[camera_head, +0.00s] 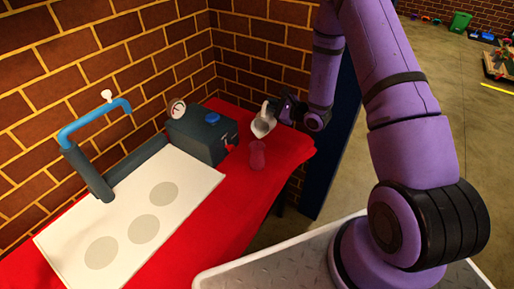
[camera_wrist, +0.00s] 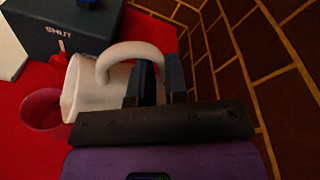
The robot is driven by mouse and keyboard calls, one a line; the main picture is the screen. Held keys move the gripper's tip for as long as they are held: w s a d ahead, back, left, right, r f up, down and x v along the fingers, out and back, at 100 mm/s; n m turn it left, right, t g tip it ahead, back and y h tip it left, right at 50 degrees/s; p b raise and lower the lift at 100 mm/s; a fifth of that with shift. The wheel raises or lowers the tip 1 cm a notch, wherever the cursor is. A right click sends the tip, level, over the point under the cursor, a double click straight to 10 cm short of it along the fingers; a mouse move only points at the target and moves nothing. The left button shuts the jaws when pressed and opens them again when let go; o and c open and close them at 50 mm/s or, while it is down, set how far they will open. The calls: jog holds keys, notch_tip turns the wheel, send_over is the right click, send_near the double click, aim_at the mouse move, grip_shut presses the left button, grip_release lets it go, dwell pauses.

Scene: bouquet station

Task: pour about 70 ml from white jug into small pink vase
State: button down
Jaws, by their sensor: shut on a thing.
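The white jug (camera_head: 263,124) is in my gripper (camera_head: 287,110), held in the air above the red table. In the wrist view my gripper (camera_wrist: 160,88) is shut on the handle of the jug (camera_wrist: 85,85), and the jug is tilted with its mouth towards the left. The small pink vase (camera_head: 257,155) stands on the red table just below the jug. In the wrist view the vase (camera_wrist: 40,110) shows its open rim close to the jug's mouth, partly covered by the jug. I cannot see any water stream or the level in the vase.
A dark box (camera_head: 203,133) with a gauge and blue cap stands left of the vase; the wrist view shows "SHUT" on it. A white board (camera_head: 130,215) with grey circles and a blue-handled pipe (camera_head: 92,120) lie further left. A brick wall (camera_head: 262,60) stands close behind.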

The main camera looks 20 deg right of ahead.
jog(key=shift+s+a+r+n, duration=0.55)
jog(key=shift+s+n, duration=0.05)
dwell(1.1)
jog(key=w+f+m, duration=0.1)
jog(key=d+f+m, duration=0.1)
jog(key=w+d+f+m+g, duration=0.1)
jog(key=shift+w+d+f, duration=0.2)
jog(key=shift+w+f, duration=0.1)
jog(key=shift+w, duration=0.05)
jog(key=shift+w+d+f+m+g, duration=0.15)
jog(key=shift+w+f+m+g, duration=0.05)
jog(key=shift+f+m, duration=0.4)
jog(key=shift+w+d+f+m+g, duration=0.1)
jog(key=shift+w+f+m+g, duration=0.1)
jog(key=shift+f+m, duration=0.4)
jog(key=shift+y, duration=0.3)
dwell(0.6)
